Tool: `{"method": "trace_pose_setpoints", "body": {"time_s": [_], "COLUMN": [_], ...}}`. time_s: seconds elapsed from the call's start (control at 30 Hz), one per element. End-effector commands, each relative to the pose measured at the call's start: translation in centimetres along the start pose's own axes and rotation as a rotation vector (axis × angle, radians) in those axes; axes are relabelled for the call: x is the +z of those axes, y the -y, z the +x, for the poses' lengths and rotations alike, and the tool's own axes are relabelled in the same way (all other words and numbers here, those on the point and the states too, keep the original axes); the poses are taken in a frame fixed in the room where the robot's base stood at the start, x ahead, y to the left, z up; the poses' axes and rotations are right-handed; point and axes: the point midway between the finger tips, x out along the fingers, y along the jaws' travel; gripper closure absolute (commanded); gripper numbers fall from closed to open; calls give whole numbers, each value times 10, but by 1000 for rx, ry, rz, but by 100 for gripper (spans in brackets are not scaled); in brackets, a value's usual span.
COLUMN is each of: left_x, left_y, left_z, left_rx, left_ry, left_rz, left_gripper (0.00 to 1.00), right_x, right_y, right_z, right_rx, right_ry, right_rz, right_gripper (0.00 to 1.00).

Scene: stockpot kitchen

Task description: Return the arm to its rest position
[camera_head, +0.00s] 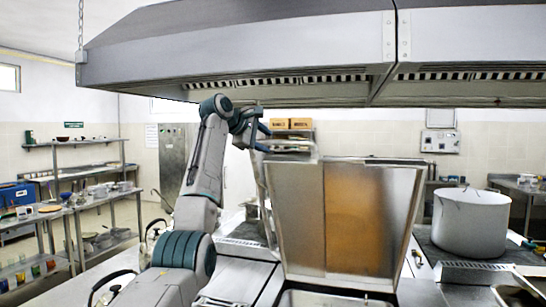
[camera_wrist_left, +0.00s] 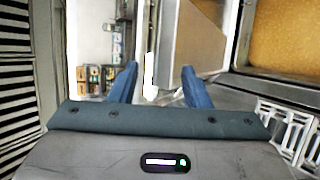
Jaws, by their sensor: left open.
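My left arm rises from the bottom left of the head view and bends over at its top. Its left gripper (camera_head: 266,138) is open and points right, close to the upper left corner of a raised metal lid (camera_head: 297,220). In the left wrist view the two blue fingers of the left gripper (camera_wrist_left: 160,70) stand apart. I see nothing held between them. Whether a finger touches the lid's edge or handle I cannot tell. My right gripper does not show clearly in either view.
A large extractor hood (camera_head: 240,50) hangs just above the arm. A big pale stockpot (camera_head: 470,222) stands on the right-hand cooktop. Steel shelves (camera_head: 110,213) with dishes and jars stand at the left. Open floor lies between shelves and arm.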

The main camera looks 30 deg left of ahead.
Motion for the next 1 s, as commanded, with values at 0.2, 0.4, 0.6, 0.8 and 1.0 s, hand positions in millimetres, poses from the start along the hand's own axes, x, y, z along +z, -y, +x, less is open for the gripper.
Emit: {"method": "trace_pose_setpoints", "body": {"time_s": [0.2, 0.4, 0.6, 0.8, 1.0], "left_x": [1, 1, 1, 1, 5], "left_y": [0, 0, 0, 17, 105], "left_z": [-12, -12, -12, 4, 68], "left_rx": [-1, -1, 0, -22, -121], "left_ry": [1, 1, 1, -10, -49], "left_rz": [1, 1, 1, 33, 206], "left_gripper": [57, 57, 57, 57, 57], "right_x": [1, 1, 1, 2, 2], "right_y": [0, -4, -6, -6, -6], "right_z": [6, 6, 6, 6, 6], "right_rx": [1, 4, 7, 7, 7], "right_ry": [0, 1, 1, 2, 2], "right_rz": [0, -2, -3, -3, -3], "right_gripper": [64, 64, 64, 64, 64]}}
